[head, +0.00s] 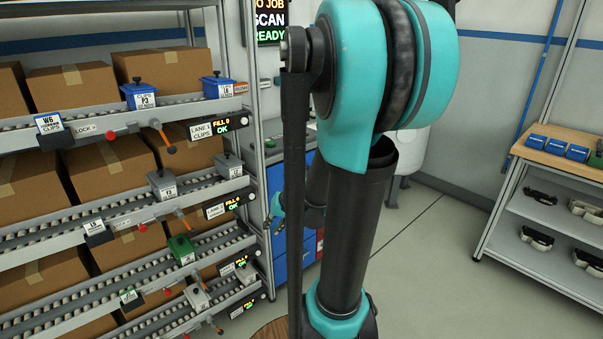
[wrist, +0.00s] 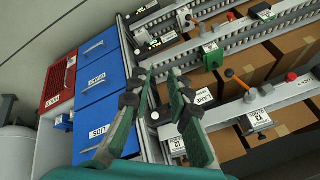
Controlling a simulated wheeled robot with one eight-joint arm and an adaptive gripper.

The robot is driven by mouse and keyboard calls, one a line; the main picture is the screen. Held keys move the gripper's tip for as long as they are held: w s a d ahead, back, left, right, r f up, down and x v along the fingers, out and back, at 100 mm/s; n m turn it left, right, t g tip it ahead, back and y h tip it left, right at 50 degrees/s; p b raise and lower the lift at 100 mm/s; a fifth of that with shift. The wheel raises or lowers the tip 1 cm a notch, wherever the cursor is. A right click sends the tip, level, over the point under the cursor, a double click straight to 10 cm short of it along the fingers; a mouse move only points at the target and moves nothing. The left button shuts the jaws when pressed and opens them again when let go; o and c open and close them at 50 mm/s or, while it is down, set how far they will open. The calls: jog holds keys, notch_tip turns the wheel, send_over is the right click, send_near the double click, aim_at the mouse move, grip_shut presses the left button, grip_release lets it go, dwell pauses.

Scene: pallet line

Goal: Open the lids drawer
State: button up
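In the wrist view, which is turned over, a blue cabinet has several blue drawer fronts with bar handles. The lids drawer (wrist: 88,118) seems to be the blue front lowest in that picture, with a small inverted label that appears to read LIDS.
A roller rack (head: 120,225) with cardboard boxes and small labelled bins stands close beside the cabinet. A red drawer front (wrist: 60,84) adjoins the blue ones. A wooden-topped bench (head: 560,155) stands at right. The floor (head: 430,260) between is clear.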

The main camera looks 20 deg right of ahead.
jog(key=w+d+m+t+y, duration=0.1)
jog(key=w+d+m+t, duration=0.15)
jog(key=w+d, duration=0.55)
jog(key=w+d+m+t+y, duration=0.25)
jog(key=w+d, duration=0.25)
jog(key=w, duration=0.5)
jog(key=w+d+f+m+t+h, duration=0.1)
jog(key=w+d+m+t, duration=0.15)
jog(key=d, duration=0.65)
jog(key=w+d+f+m+t, duration=0.2)
jog(key=w+d+m, duration=0.1)
jog(key=d, duration=0.6)
jog(key=x, duration=1.7)
jog(key=shift+w+r, duration=0.1)
jog(key=shift+w, duration=0.15)
grip_shut()
